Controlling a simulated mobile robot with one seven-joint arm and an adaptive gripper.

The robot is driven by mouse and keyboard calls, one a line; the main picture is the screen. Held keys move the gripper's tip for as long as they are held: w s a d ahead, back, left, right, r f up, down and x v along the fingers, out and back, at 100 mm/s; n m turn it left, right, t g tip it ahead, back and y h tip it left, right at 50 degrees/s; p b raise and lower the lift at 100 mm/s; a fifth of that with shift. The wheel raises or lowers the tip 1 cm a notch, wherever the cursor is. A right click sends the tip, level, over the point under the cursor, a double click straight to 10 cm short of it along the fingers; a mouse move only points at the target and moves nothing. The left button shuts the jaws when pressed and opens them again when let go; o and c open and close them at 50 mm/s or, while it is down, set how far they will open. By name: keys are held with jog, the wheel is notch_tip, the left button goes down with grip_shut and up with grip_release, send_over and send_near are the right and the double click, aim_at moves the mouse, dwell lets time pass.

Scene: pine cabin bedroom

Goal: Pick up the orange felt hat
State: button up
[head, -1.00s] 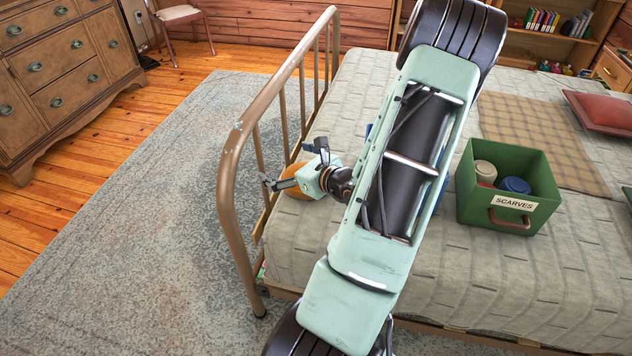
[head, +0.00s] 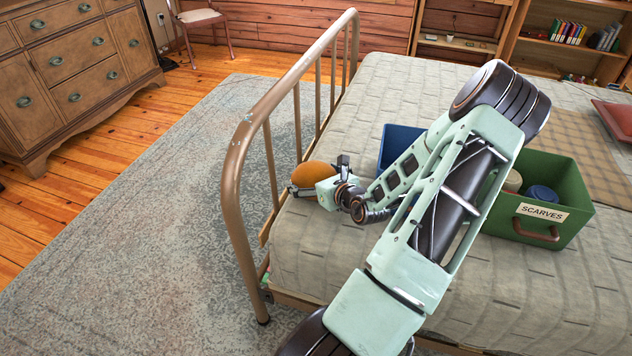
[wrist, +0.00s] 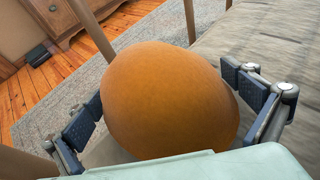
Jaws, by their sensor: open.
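The orange felt hat (head: 314,175) lies on the bed by the metal footboard, in the head view. It is a rounded orange dome, partly hidden behind my gripper (head: 318,190). In the wrist view the hat (wrist: 170,100) fills the middle of the picture. My gripper (wrist: 168,115) is open, with one dark-padded finger on the left of the hat and one on the right. A small gap shows between the right finger and the hat. I cannot tell whether the left finger touches it. The hat's lower edge is hidden by my gripper's body.
A green box labelled SCARVES (head: 570,205) holds rolled items on the bed, right of my arm. A blue bin (head: 398,143) stands behind my forearm. The metal footboard (head: 236,170) rises close left of the hat.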

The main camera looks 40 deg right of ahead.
jog(key=c, duration=1)
jog(key=shift+o, duration=0.2)
jog(key=shift+r, duration=0.15)
